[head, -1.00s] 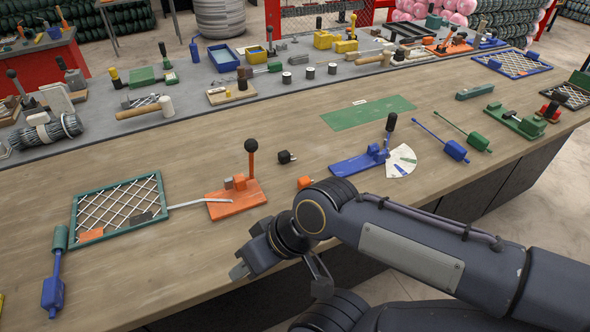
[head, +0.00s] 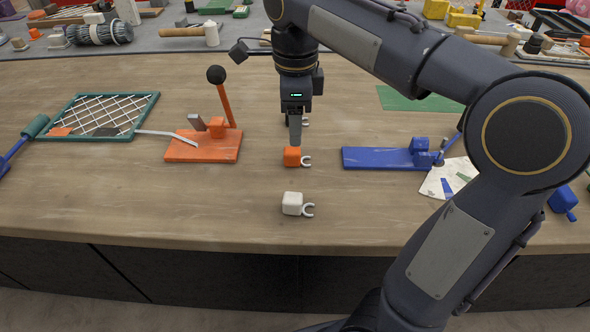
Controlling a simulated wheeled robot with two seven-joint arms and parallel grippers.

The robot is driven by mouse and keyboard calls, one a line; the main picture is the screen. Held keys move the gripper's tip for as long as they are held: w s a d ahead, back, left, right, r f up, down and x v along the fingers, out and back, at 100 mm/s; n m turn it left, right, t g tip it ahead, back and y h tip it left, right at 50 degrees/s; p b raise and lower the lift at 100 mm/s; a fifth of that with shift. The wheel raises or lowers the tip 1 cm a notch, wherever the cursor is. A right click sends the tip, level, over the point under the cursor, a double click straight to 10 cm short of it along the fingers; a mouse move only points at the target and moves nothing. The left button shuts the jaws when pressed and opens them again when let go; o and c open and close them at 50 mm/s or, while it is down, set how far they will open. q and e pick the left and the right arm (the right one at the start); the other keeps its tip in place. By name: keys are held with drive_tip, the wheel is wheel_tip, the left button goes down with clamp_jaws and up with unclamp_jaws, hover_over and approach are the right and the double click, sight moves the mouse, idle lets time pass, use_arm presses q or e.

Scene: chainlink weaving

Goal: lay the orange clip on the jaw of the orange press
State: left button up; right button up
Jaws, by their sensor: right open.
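The orange clip (head: 291,158), a small block with a pale C-shaped hook on its right side, lies on the wooden table. My right gripper (head: 295,143) points down at it from above, with a finger close to or touching its top; I cannot tell which. The gripper is open, and its fingers overlap in this view. The orange press (head: 188,153) stands to the left, with an orange base, a grey block, an orange block and a raised lever with a black ball. A pale strip runs onto its base from the left. My left gripper is not in view.
A white clip (head: 292,204) lies nearer the front edge. A dark clip shows only its hook (head: 306,121) behind my gripper. A blue press (head: 375,158) stands to the right, with a paper fan (head: 440,182). A green-framed mesh panel (head: 148,108) lies left.

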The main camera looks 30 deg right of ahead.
sight(292, 150)
drive_tip(key=shift+w+f, duration=0.1)
drive_tip(key=shift+f, duration=0.4)
drive_tip(key=f, duration=0.2)
drive_tip(key=f+b, duration=0.2)
drive_tip(key=f, duration=0.1)
drive_tip(key=shift+a+f, duration=0.3)
drive_tip(key=shift+f+b, duration=0.35)
drive_tip(key=shift+f, duration=0.2)
drive_tip(key=shift+c, duration=0.3)
drive_tip(key=c, duration=1)
